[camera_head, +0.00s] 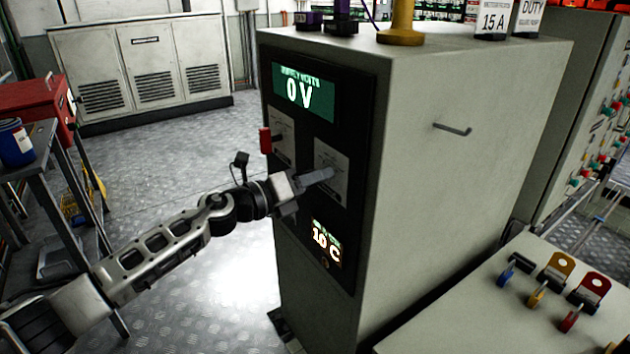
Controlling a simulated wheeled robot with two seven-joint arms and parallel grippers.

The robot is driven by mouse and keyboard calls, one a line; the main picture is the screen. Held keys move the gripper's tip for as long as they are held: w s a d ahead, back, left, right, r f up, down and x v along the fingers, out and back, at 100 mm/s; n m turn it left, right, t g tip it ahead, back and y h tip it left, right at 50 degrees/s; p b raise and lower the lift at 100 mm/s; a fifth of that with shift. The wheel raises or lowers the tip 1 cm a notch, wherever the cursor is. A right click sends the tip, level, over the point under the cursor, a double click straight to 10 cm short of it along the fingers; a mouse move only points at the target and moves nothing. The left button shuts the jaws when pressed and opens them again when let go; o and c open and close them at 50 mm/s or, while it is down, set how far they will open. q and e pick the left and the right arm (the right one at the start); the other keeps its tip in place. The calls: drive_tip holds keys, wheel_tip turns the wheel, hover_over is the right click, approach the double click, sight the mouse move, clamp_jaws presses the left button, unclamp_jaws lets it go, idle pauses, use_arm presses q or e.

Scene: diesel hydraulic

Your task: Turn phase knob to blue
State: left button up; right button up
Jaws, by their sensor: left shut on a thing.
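My left gripper (318,178) comes in from the left and is at the right-hand plate (338,160) on the cabinet's dark front panel. It is shut on a small knob there, which the fingers mostly hide. The knob's setting and the plate's colour marks cannot be read. A red-handled knob (266,140) sits on the other plate (284,128), to the left and free of the gripper. A green display (303,92) above reads 0 V. My right gripper is not in view.
The tall grey cabinet (440,200) carries the panel and a hook (452,129) on its side. A lower display (326,242) reads about 10 C. A bench (500,300) with coloured padlocks and tags stands at right. A red toolbox (38,108) and table are at left.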

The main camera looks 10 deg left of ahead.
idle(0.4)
use_arm(q)
drive_tip(key=o, duration=0.9)
drive_tip(key=shift+o, duration=0.4)
drive_tip(key=shift+a, duration=0.1)
drive_tip(key=b+v, duration=0.2)
drive_tip(key=v, duration=1.4)
